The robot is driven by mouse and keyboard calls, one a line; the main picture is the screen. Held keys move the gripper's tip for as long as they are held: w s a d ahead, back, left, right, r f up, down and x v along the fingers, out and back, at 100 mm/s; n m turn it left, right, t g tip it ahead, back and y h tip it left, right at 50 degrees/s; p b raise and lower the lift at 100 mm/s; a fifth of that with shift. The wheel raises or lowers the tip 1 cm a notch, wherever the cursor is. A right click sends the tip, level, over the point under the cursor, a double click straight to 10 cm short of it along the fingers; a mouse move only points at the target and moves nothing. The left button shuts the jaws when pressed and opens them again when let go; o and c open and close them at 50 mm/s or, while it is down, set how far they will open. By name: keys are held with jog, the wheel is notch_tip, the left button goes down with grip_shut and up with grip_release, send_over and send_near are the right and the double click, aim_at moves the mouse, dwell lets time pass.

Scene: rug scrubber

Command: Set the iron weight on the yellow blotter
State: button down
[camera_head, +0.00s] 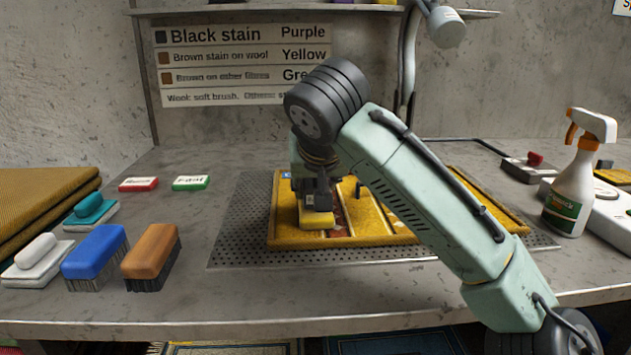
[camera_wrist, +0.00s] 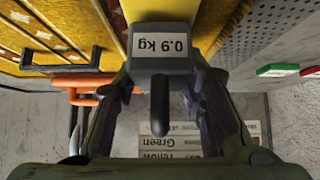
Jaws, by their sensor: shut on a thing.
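The iron weight (camera_wrist: 160,62) is a dark grey block labelled 0.9 kg with an upright bar handle. It sits between the fingers of my gripper (camera_wrist: 160,105) in the wrist view, and the gripper is shut on it. In the head view my gripper (camera_head: 318,188) points down over the rug, partly hiding the weight. A yellow pad, which looks like the yellow blotter (camera_head: 317,219), lies on the rug right below the weight; its yellow also shows beyond the weight in the wrist view (camera_wrist: 170,10). I cannot tell whether weight and blotter touch.
The yellow rug (camera_head: 380,241) lies on a perforated plate (camera_head: 235,248). Blue (camera_head: 93,255) and orange (camera_head: 151,254) brushes stand left. A spray bottle (camera_head: 573,185) stands right. The front bench strip is clear.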

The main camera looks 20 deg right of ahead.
jog(key=shift+f+b, duration=0.35)
dwell(0.3)
jog(key=c, duration=1.2)
grip_release()
jog(key=shift+c, duration=0.2)
jog(key=o, duration=0.3)
jog(key=shift+f, duration=0.15)
jog(key=v, duration=1.2)
